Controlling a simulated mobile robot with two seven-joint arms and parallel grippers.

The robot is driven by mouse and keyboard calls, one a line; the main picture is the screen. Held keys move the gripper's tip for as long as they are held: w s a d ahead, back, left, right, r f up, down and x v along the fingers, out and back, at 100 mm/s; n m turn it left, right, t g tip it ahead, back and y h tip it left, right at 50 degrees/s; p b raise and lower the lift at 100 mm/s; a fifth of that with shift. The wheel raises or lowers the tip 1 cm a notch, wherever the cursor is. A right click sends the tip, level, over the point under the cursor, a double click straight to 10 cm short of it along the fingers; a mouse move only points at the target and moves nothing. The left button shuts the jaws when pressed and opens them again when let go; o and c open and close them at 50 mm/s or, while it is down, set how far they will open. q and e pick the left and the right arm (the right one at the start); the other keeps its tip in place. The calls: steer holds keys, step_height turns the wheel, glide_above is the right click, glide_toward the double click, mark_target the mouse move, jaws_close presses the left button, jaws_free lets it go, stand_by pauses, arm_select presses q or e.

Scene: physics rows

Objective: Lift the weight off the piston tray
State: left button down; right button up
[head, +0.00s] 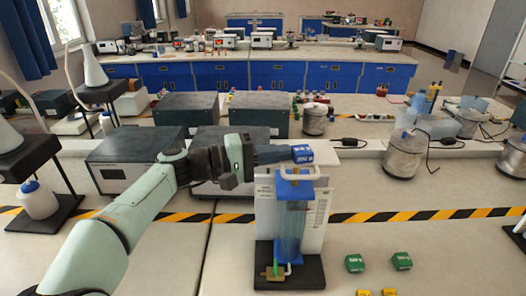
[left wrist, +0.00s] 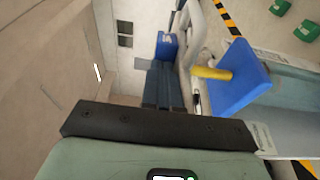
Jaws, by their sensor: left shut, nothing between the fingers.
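The blue weight (head: 302,153) is a small block with white marks, at the top of the piston apparatus. It sits at the white-rimmed piston tray (head: 299,171); whether it rests fully on it is unclear. Below are a blue block and a clear blue cylinder (head: 289,230) on a black base. My left gripper (head: 286,154) comes in level from the left, fingers shut and empty, tips at the weight's left side. In the left wrist view the weight (left wrist: 167,46) lies just past the fingertips (left wrist: 165,68); contact is unclear. The tray's pale rim (left wrist: 196,32) is beside it. My right gripper is not seen.
Two green blocks (head: 355,262) (head: 400,259) and two yellow ones (head: 390,292) (head: 362,293) lie right of the apparatus. A white scale card (head: 318,215) stands behind the cylinder. Grey instrument boxes (head: 135,157) stand behind my arm. The right bench front is mostly clear.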

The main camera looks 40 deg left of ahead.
arm_select(q)
steer(key=v, duration=1.3)
steer(key=shift+s+b, duration=0.2)
steer(key=shift+b, duration=0.2)
